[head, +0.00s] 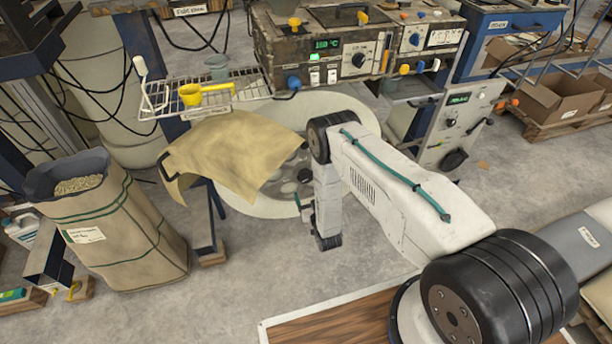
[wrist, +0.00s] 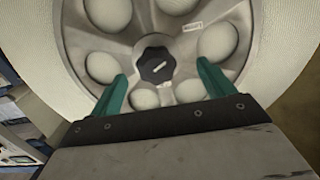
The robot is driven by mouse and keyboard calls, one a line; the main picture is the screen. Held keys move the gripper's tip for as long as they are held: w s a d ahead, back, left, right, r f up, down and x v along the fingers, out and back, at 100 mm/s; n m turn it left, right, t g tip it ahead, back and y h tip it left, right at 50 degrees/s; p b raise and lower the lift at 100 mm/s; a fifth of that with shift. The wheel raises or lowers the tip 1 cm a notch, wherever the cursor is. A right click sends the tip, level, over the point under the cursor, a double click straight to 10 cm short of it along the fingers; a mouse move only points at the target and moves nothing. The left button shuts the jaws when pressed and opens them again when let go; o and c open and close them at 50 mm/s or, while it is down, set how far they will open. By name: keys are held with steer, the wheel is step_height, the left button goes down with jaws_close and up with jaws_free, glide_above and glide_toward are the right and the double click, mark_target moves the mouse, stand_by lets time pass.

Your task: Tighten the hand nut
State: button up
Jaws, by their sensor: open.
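The hand nut (wrist: 156,66) is a dark, lobed knob with a light mark on its face. It sits at the centre of a grey metal hub (wrist: 190,45) with round holes, in the wrist view. My gripper (wrist: 159,78) is open, its two green fingers apart on either side below the nut and not closed on it. The gap in depth between fingertips and nut is hard to judge.
A tan sheet (head: 225,155) hangs in front of the roll's left part. A sack (head: 110,225) of pellets stands at left. Cartons (head: 555,100) sit at right.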

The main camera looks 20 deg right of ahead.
mark_target(307, 179)
steer(key=shift+t, duration=0.4)
steer(key=w, duration=0.2)
steer(key=w+r, duration=0.1)
steer(key=w, duration=0.2)
steer(key=w+d, duration=0.1)
steer(key=w, duration=0.1)
steer(key=shift+w+r, duration=0.3)
steer(key=shift+w, duration=0.1)
